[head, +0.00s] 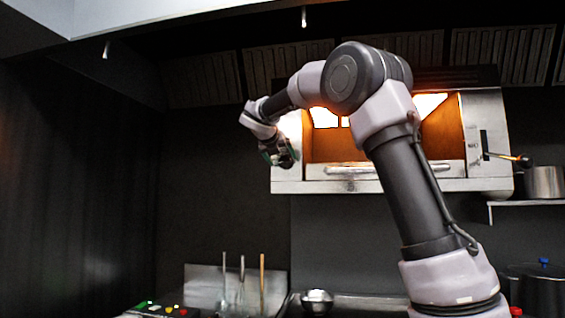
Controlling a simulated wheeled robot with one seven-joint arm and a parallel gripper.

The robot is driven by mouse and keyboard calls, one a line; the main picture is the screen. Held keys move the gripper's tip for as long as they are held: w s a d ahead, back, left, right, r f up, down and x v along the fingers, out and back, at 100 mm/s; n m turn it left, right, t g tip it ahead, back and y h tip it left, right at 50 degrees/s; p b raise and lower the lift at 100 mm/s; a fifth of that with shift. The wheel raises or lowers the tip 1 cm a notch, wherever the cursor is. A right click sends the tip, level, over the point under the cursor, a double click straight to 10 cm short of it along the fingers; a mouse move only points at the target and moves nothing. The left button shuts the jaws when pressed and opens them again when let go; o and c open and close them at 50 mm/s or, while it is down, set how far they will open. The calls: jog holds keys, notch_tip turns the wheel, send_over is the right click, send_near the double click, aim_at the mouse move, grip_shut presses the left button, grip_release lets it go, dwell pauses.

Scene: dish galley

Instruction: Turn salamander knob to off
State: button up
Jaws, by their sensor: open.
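The salamander (395,184) is a steel grill on the back wall, with a glowing orange inside and a bar handle (365,170) along its lower front. My gripper (280,155) is at its left front panel, small and dark in the picture. The jaws look apart, and I see nothing held between them. No knob shows clearly on the left panel; my gripper covers part of it. On the right panel is a dark upright fitting (484,143) with a dark bar ending in an orange tip beside it; I cannot tell whether this is the knob. My arm hides the middle of the salamander.
A steel pot (545,181) stands on a wall shelf (526,202) at the right. Below are a metal bowl (317,300), several upright utensils (243,285), and a dark pot (543,292) with a blue lid knob. The space left of my gripper is clear.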

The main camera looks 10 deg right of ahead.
aim_at(285, 162)
jog(key=shift+x, duration=1.35)
jog(key=shift+s+d, duration=0.1)
jog(key=c, duration=1.3)
jog(key=shift+c, duration=0.2)
